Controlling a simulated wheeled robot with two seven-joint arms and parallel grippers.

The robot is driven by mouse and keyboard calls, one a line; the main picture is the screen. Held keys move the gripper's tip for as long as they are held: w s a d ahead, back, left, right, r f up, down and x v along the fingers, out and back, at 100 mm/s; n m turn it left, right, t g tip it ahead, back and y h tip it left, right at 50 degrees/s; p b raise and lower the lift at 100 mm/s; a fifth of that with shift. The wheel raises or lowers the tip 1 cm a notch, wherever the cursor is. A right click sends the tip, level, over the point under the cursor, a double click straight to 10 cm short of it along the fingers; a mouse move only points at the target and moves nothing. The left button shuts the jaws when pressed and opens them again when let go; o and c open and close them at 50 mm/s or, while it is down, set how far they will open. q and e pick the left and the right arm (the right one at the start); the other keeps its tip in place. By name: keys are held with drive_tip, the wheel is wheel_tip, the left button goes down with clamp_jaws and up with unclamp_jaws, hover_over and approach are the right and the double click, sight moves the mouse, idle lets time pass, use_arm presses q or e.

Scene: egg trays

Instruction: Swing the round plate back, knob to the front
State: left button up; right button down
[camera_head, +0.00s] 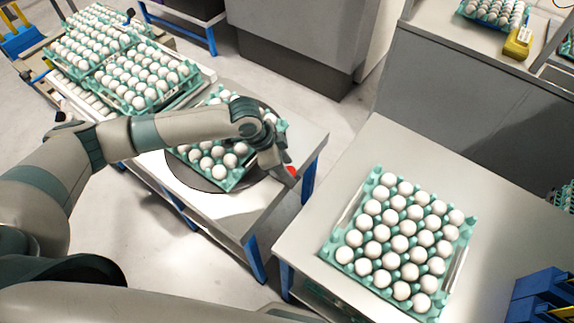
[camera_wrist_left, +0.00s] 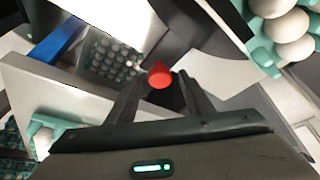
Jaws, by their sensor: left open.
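The round dark grey plate (camera_head: 184,181) lies on the metal table in the head view, with a green tray of white eggs (camera_head: 229,185) on it. My left arm crosses over and hides part of both. The red knob (camera_head: 292,171) shows at the plate's right side, close to the table's right edge. My left gripper (camera_head: 284,172) is open at the knob. In the left wrist view the red knob (camera_wrist_left: 160,75) appears between the two dark fingers (camera_wrist_left: 160,92); whether they touch it I cannot tell. My right gripper is not in view.
Another egg tray (camera_head: 347,262) stands on the right table (camera_head: 310,240), past a gap. More full trays (camera_head: 130,100) are stacked at the back left. A grey counter (camera_head: 470,90) with a yellow device (camera_head: 518,42) is at the back right. Blue bins (camera_head: 540,290) sit at lower right.

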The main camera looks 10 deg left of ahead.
use_arm(q)
drive_tip(key=shift+f, duration=0.1)
drive_tip(key=shift+c, duration=0.6)
clamp_jaws()
drive_tip(key=shift+s, duration=0.1)
